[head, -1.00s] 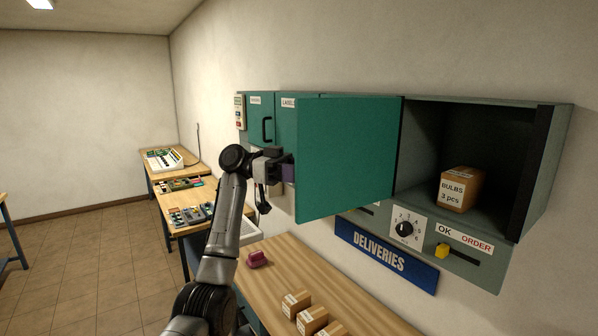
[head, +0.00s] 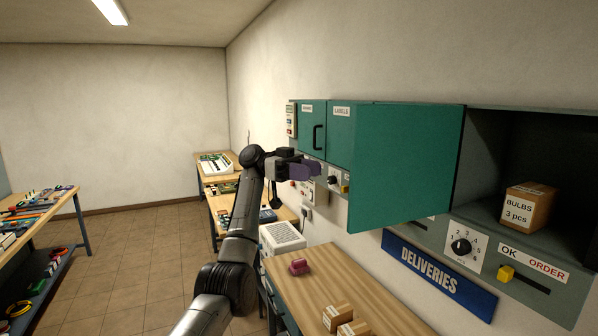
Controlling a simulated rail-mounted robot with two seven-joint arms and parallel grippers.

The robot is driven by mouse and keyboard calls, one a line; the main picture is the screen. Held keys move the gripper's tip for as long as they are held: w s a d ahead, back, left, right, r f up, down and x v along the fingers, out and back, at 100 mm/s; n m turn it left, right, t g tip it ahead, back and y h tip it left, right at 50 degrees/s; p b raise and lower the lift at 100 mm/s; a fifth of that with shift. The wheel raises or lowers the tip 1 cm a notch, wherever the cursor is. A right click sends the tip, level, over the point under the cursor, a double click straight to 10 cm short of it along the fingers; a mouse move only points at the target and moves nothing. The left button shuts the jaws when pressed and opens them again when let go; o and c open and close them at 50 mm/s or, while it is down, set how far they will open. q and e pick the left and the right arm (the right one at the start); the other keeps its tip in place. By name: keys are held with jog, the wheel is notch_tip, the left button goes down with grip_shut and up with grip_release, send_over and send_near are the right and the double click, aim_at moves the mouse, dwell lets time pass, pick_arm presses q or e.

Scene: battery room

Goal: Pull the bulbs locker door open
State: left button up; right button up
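I cannot make out the finger spacing. My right gripper is out of view.
A LABELS locker (head: 341,135) and another closed green locker (head: 312,140) are behind the gripper. Below are a dial (head: 461,246), a yellow slider (head: 506,273) and a blue DELIVERIES sign (head: 437,274).

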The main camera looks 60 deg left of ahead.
pick_arm(q)
jog(key=v, duration=0.2)
jog(key=shift+s+a, duration=0.15)
jog(key=shift+a, duration=0.1)
dwell(0.3)
